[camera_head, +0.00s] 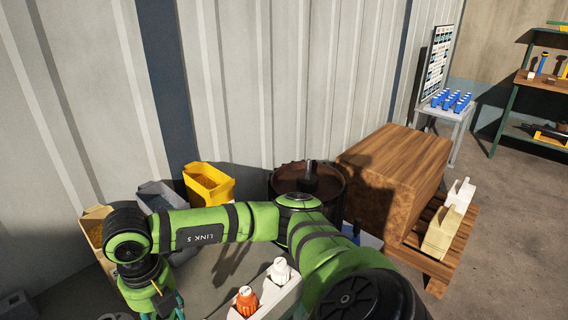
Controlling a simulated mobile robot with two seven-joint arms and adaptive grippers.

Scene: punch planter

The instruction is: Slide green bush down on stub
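A dark upright stub (309,182) stands in a round brown tub (335,198) against the wall, its lower part partly hidden by my arm. I cannot make out a green bush on the stub or elsewhere. One green and black arm, which I take to be my right one, rises from the lower right and reaches left across the picture. Its gripper (167,309) points down at the bottom edge, well left of the stub and apart from it. The fingers are cut off by the frame, so their opening and any held thing are unclear. My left gripper is not seen.
A yellow bin (209,183), a grey bin (160,196) and a tan bin (96,223) line the wall. A white holder (290,297) carries orange-capped and white-capped bottles. A large brown block (395,165) sits on a wooden pallet (436,268). Open floor lies at right.

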